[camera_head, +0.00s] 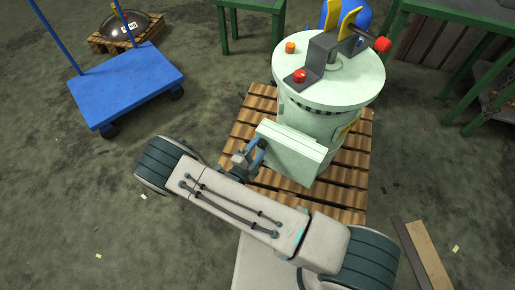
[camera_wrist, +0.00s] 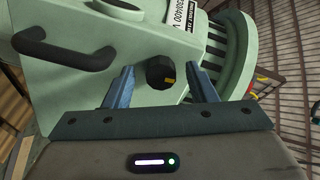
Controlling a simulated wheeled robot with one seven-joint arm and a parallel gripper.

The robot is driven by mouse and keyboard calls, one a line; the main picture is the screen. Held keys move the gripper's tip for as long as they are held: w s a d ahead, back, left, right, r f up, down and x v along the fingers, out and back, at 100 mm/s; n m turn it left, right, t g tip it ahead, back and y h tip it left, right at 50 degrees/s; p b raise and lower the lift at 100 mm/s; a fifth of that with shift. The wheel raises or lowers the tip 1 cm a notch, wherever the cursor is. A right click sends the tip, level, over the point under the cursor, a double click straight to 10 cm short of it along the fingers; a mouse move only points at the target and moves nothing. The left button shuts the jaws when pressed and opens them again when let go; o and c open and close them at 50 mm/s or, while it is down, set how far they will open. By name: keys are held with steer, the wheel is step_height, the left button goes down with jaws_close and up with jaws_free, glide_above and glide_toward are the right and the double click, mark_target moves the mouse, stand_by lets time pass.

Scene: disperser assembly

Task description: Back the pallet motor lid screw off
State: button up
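The pale green motor unit (camera_head: 309,122) stands on a wooden pallet (camera_head: 345,190). Its box-shaped lid (camera_head: 287,152) faces my arm. In the wrist view the lid (camera_wrist: 95,22) carries a dark handle at upper left. My gripper (camera_wrist: 160,84) is open, with one blue finger on each side of the knob and visible gaps between. In the head view my gripper (camera_head: 250,158) is beside the lid's left end, and the knob is hidden there.
A blue cart (camera_head: 127,84) stands at the left. A grey plate and yellow bracket with red knobs (camera_head: 330,58) top the unit. Green tables (camera_head: 455,20) stand behind and right. Planks (camera_head: 428,255) lie on the floor at lower right. The left floor is mostly clear.

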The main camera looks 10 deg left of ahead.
steer(key=v, duration=1.3)
steer(key=shift+s+a, duration=0.2)
steer(key=shift+s, duration=0.15)
steer(key=w+d+r+m+g+h+p, duration=0.1)
steer(key=w+d+r+m+g+p, duration=0.1)
steer(key=d+r+m+g, duration=0.5)
steer(key=w+d+r+m+g+h+p, duration=0.1)
steer(key=w+d+r+m+g+p, duration=0.2)
steer(key=r+m, duration=0.8)
steer(key=d+r+m+g+h+p, duration=0.2)
steer(key=d+r+m+g, duration=0.35)
steer(key=r+m, duration=0.35)
steer(key=s+d+r+m+y+p, duration=0.2)
steer(key=d+r+m+y, duration=0.1)
steer(key=r+m, duration=0.5)
steer(key=s+d+r+m+t+y+p, duration=0.1)
steer(key=s+d+r+m+y+p, duration=0.2)
steer(key=r+m, duration=0.4)
steer(key=s+d+r+m+y+p, duration=0.2)
steer(key=d+r+m+y, duration=0.3)
steer(key=r+m, duration=0.3)
steer(key=d+m+p, duration=0.1)
steer(key=m, duration=0.3)
steer(key=shift+s+d+r+t, duration=0.3)
steer(key=shift+d+t, duration=0.05)
